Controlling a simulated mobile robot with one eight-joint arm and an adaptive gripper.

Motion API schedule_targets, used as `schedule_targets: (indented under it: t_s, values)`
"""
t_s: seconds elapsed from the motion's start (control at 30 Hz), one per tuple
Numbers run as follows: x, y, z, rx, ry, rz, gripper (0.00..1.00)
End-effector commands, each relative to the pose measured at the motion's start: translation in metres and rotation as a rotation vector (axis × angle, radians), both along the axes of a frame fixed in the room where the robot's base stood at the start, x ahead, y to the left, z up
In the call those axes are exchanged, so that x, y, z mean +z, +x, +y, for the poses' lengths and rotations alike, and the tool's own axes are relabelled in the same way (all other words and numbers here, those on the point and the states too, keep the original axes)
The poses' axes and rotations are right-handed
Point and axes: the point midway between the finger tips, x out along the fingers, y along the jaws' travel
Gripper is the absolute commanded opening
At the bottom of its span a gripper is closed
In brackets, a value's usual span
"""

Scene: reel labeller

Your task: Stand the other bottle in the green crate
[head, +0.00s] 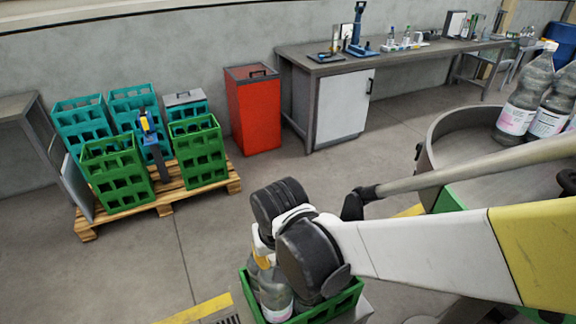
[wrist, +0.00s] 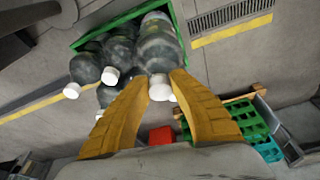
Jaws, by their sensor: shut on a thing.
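The green crate (head: 334,308) stands at the bottom centre of the head view, under my gripper; its rim also shows in the wrist view (wrist: 108,26). My gripper (wrist: 163,78) has its yellow fingers shut at the neck of a grey-clear bottle (wrist: 158,42) with a white cap. That bottle is near the crate's right wall in the wrist view; whether its base touches the crate floor is hidden. Several similar white-capped bottles (wrist: 86,66) stand beside it, and one with a pale label (head: 276,297) shows in the head view. My wrist hides much of the crate there.
A round grey table (head: 440,130) at right carries several labelled bottles (head: 530,95). A pallet (head: 175,196) with green and teal crates stands at left. A red bin (head: 253,112) and a workbench (head: 335,65) are at the back. Floor between is clear.

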Motion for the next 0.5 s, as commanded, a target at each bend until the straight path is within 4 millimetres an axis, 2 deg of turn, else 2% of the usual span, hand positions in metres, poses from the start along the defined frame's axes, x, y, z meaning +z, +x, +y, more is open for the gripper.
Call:
schedule_targets:
  t_s: [0.03, 0.13, 0.5]
  values:
    - [-0.013, 0.001, 0.001, 0.000, 0.000, -0.001, 0.00]
    - [-0.028, 0.001, 0.000, 0.000, 0.000, -0.001, 0.00]
    - [-0.052, 0.000, 0.000, 0.000, 0.000, -0.001, 0.00]
